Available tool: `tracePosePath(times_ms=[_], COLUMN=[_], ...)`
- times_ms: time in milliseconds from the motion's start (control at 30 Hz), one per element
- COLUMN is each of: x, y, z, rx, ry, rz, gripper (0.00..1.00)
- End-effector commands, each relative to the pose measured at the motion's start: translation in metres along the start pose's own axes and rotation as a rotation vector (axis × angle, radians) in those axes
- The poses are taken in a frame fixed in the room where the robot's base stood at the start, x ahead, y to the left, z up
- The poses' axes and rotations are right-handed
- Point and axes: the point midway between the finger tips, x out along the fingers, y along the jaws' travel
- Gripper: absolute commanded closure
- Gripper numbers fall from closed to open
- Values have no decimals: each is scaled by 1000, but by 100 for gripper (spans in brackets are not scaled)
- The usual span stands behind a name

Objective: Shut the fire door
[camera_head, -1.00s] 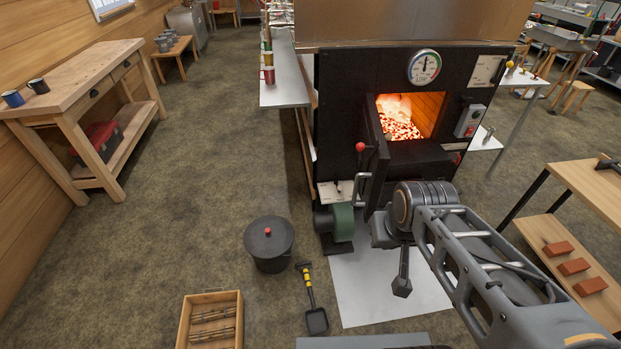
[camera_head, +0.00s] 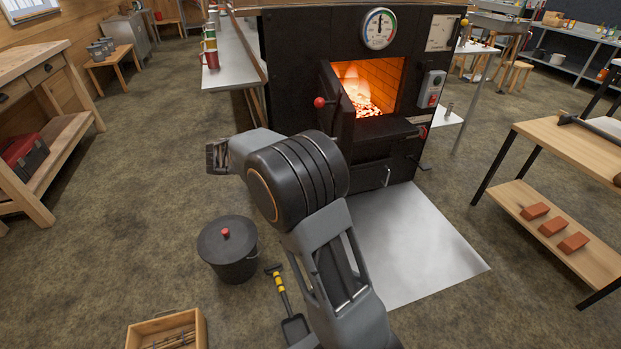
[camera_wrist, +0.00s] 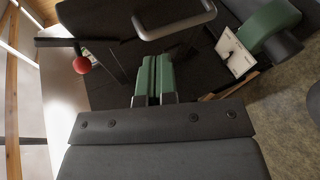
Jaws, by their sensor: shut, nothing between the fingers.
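The fire door (camera_head: 338,115) is a dark panel on the left of the glowing firebox opening (camera_head: 378,85). It stands open, swung out toward me. Its lower part is hidden behind my arm in the head view. A silver loop handle (camera_wrist: 176,22) shows in the wrist view, just beyond my gripper (camera_wrist: 156,62), with a visible gap. My gripper's green-grey fingers are together and empty. In the head view my arm reaches in front of the stove, left of the door, and its fingertips are not clear.
A red knob (camera_head: 319,102) on a lever is beside the door and also shows in the wrist view (camera_wrist: 82,65). A green blower (camera_wrist: 268,27) is at the wrist view's upper right. A lidded black bucket (camera_head: 228,250) and a shovel (camera_head: 282,290) are on the floor. The metal floor sheet (camera_head: 425,245) is clear.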

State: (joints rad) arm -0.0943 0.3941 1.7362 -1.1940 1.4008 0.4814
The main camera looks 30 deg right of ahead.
Motion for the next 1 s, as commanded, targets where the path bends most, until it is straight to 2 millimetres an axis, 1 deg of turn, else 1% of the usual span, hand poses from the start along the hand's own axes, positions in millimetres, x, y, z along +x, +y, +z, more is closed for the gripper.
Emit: tracePosePath(times_ms=[33, 100, 200, 333, 467, 567, 800, 1000], x=[14, 21, 28, 32, 40, 52, 94, 126], y=[-28, -40, -54, -63, -63, -58, -40, -26], z=[-20, -40, -62, -78, -84, -86, -88, -90], rx=[-2, 8, 22, 37, 44, 46, 46, 45], ry=[6, 21, 44, 66, 74, 75, 72, 73], rz=[78, 176, 284, 369, 403, 409, 406, 406], gripper=[100, 100, 100, 100, 100, 100, 100, 100])
